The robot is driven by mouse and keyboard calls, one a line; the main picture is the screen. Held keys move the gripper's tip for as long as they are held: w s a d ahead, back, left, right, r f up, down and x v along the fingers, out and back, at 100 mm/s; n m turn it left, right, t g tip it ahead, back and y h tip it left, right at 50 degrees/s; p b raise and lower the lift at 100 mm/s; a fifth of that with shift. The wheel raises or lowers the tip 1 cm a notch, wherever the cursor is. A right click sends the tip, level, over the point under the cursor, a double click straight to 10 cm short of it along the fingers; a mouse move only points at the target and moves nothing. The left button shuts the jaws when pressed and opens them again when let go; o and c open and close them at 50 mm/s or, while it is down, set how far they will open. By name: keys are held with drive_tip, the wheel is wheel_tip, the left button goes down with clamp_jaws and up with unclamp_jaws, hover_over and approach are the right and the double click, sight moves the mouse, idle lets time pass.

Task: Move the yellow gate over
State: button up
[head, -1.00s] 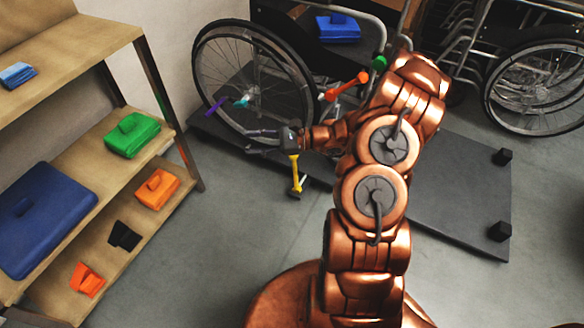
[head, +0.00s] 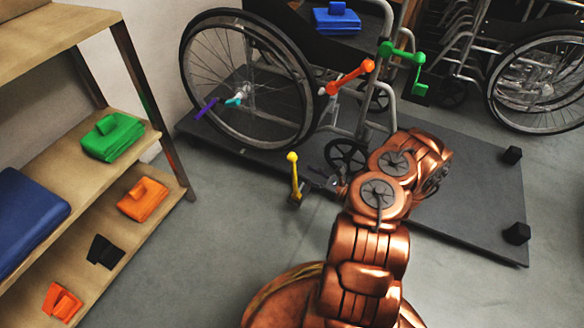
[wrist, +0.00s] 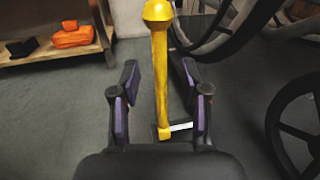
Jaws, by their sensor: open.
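The yellow gate (head: 295,177) is an upright yellow bar with a round knob on top and a dark foot, in front of the wheelchair's big wheel. In the wrist view the yellow gate (wrist: 160,85) stands between the two finger pads, with gaps on both sides. My gripper (head: 318,181) is open at the right of the bar in the head view. Its two fingers (wrist: 160,92) show dark with purple pads in the wrist view. The gate's lower end is partly hidden in the head view.
The wheelchair (head: 247,85) stands on a dark platform (head: 470,215), with orange (head: 350,78), green (head: 402,54) and purple (head: 206,109) handles by it. The grey floor between shelf and platform is clear.

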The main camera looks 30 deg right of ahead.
sight(293, 166)
drive_tip(key=shift+b+x, duration=1.25)
drive_tip(key=shift+x, duration=2.3)
drive_tip(key=shift+c, duration=0.4)
drive_tip(key=shift+s, duration=0.1)
clamp_jaws()
drive_tip(key=shift+a, duration=0.1)
